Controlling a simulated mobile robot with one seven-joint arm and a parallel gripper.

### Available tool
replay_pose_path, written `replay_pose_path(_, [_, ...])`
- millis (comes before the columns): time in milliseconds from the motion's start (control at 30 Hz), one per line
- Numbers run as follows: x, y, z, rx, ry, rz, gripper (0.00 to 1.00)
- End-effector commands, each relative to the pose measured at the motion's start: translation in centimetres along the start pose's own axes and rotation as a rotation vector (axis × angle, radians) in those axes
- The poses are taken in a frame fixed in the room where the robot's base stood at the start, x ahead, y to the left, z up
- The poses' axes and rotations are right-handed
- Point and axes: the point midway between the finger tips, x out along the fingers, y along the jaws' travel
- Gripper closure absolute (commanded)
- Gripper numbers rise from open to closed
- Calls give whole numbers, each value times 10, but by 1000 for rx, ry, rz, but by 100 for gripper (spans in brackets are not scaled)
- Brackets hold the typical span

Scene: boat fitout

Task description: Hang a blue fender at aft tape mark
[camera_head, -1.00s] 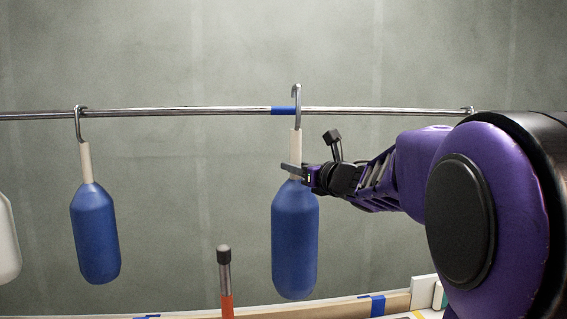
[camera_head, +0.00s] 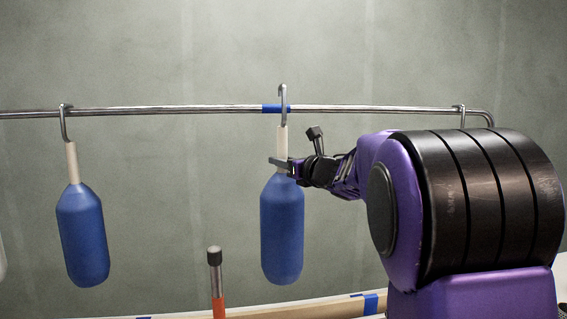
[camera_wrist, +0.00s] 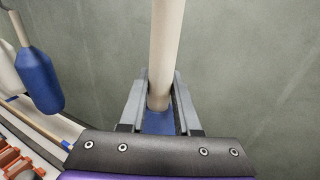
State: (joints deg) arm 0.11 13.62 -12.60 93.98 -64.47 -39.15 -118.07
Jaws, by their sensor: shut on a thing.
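A blue fender (camera_head: 282,232) hangs upright below a metal rail (camera_head: 370,109), its white neck topped by a metal hook (camera_head: 283,97). The hook is at the rail, just right of the middle of a blue tape mark (camera_head: 275,108); I cannot tell whether it bears on the rail. My gripper (camera_head: 283,164) is shut on the fender's neck, just above the blue body. In the wrist view the neck (camera_wrist: 165,50) stands between both fingers (camera_wrist: 157,100). A second blue fender (camera_head: 82,235) hangs from the rail by its hook at the left, slightly tilted.
A white fender (camera_wrist: 8,72) shows at the left in the wrist view. An orange post with a black top (camera_head: 215,270) stands in front of the rail, between the blue fenders. A ledge with blue tape (camera_head: 371,303) runs below. The rail between the fenders is clear.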

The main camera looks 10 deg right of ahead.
Motion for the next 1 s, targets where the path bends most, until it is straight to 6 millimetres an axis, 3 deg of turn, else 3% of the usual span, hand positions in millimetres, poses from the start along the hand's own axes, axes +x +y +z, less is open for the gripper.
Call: replay_pose_path(1000, [72,-29,7,0,-4,1,100])
